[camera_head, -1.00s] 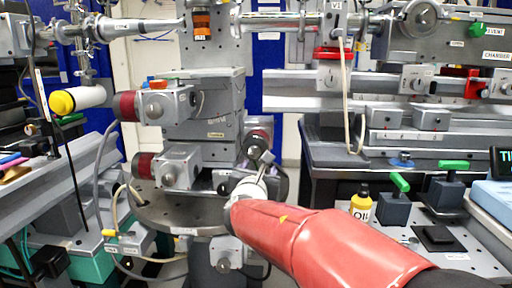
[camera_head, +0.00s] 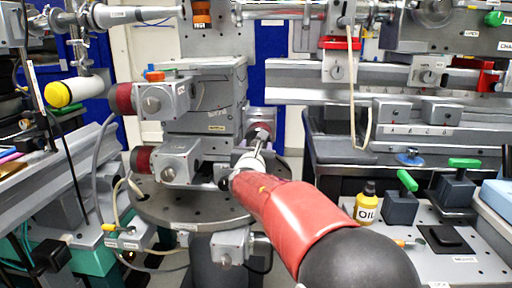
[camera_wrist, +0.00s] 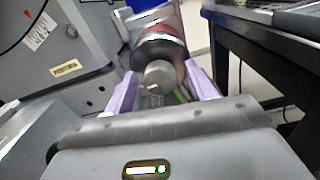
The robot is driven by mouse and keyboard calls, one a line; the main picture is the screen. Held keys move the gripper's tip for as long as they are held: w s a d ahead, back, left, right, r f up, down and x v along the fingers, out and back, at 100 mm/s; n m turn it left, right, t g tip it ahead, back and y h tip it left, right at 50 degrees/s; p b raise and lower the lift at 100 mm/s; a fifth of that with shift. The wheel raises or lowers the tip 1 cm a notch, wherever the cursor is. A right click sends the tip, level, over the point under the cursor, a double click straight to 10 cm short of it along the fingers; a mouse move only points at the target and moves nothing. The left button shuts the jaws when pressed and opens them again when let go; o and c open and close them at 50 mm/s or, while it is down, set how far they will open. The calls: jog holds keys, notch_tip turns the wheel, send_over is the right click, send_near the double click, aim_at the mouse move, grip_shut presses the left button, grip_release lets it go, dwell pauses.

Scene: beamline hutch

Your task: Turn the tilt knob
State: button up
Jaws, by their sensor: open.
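A round knob with a grey end cap (camera_wrist: 160,74) and a dark red band (camera_wrist: 158,48) sits ahead of my gripper in the wrist view. My gripper (camera_wrist: 162,90) is open, with one purple finger on each side of the grey cap. I cannot tell whether the fingers touch it. In the head view my gripper (camera_head: 250,160) is at the right side of the grey stage stack (camera_head: 205,120), just below a red-banded knob (camera_head: 262,132) that my arm partly hides. No readable label shows which knob is the tilt one.
Two other red-banded motor units, an upper one (camera_head: 152,101) and a lower one (camera_head: 168,165), stand left of the stack above a round perforated plate (camera_head: 180,212). A yellow oil bottle (camera_head: 367,203) and green-handled blocks (camera_head: 402,203) stand right of my arm. A rail bench (camera_head: 330,148) lies behind.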

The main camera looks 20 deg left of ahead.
jog(key=c, duration=1)
jog(key=shift+f+m+b, duration=0.15)
jog(key=shift+m+b, duration=2.75)
jog(key=shift+b, duration=1.3)
jog(key=o, duration=1)
